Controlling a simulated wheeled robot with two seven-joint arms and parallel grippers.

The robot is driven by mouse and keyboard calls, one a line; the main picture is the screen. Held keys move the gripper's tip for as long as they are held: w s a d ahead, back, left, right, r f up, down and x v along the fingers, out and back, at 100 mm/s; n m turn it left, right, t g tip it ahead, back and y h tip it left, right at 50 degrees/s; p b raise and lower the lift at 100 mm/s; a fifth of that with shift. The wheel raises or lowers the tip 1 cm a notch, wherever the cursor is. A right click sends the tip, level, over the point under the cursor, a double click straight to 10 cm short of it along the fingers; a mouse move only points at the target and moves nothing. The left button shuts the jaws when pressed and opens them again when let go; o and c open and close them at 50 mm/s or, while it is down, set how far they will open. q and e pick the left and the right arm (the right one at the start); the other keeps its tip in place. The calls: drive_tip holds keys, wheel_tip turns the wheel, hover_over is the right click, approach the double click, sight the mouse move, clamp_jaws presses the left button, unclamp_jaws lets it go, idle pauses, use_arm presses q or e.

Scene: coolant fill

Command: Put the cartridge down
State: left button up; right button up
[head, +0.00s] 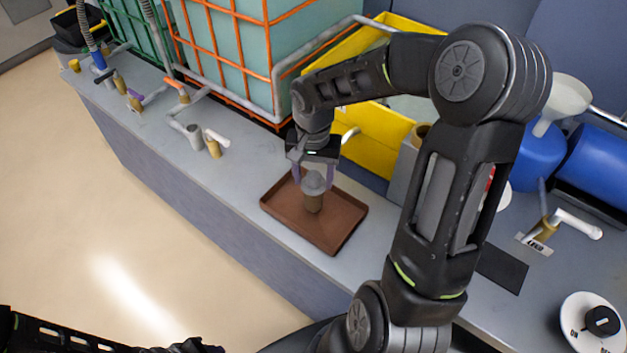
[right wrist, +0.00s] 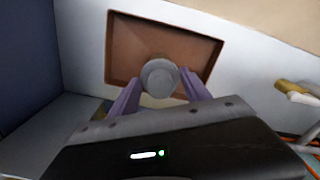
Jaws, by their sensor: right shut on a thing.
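The cartridge (head: 313,202) has a grey top and a brown body, and it looks upright. My right gripper (head: 313,181) is above it, with its purple fingers shut on either side of the grey top. The cartridge is over the middle of the brown tray (head: 342,240); I cannot tell whether its base touches the tray floor. In the right wrist view the grey round top of the cartridge (right wrist: 159,77) is between the two fingers, with the tray (right wrist: 122,40) behind it. Of my left arm, only a dark part shows at the bottom left of the head view; its fingers cannot be made out.
A yellow bin (head: 375,135) stands right behind the tray. An orange-caged tank (head: 235,55) is at the back left. Valves and pipes line the bench to the left. A blue drum (head: 600,165) and a white funnel (head: 560,98) are at right. The bench's front edge is close to the tray.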

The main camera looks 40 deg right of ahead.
drive_tip(key=shift+f, duration=0.9)
drive_tip(key=shift+f, duration=0.2)
drive_tip(key=o, duration=1)
drive_tip(key=shift+o, duration=0.2)
drive_tip(key=shift+r, duration=0.1)
drive_tip(key=shift+r, duration=0.2)
wheel_tip(320, 180, up, 12)
drive_tip(key=shift+f+p, duration=0.1)
drive_tip(key=shift+p, duration=0.3)
